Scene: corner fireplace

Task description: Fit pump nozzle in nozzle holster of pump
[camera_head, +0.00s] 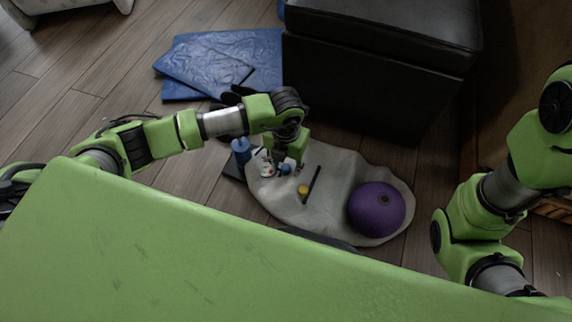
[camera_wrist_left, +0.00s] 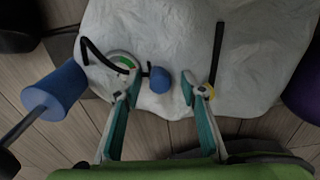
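My left gripper (camera_head: 284,166) points down over the grey cloth. In the left wrist view its two fingers (camera_wrist_left: 160,92) are open, with a small blue cylinder (camera_wrist_left: 160,80) between the tips and a gap on each side. Left of it is a round white and green part (camera_wrist_left: 122,61), partly behind the left finger, with a curved black hose (camera_wrist_left: 97,60) beside it. These look like pump parts; I cannot tell which is the nozzle or holster. A white part (camera_head: 265,166) also shows in the head view. My right arm shows at right, but its gripper is out of view.
A purple ball (camera_head: 376,209) lies on the cloth (camera_head: 336,172) at right. A black rod (camera_head: 314,181) and a yellow piece (camera_head: 303,190) lie nearer. A black ottoman (camera_head: 370,85) and blue mats (camera_head: 215,62) are behind.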

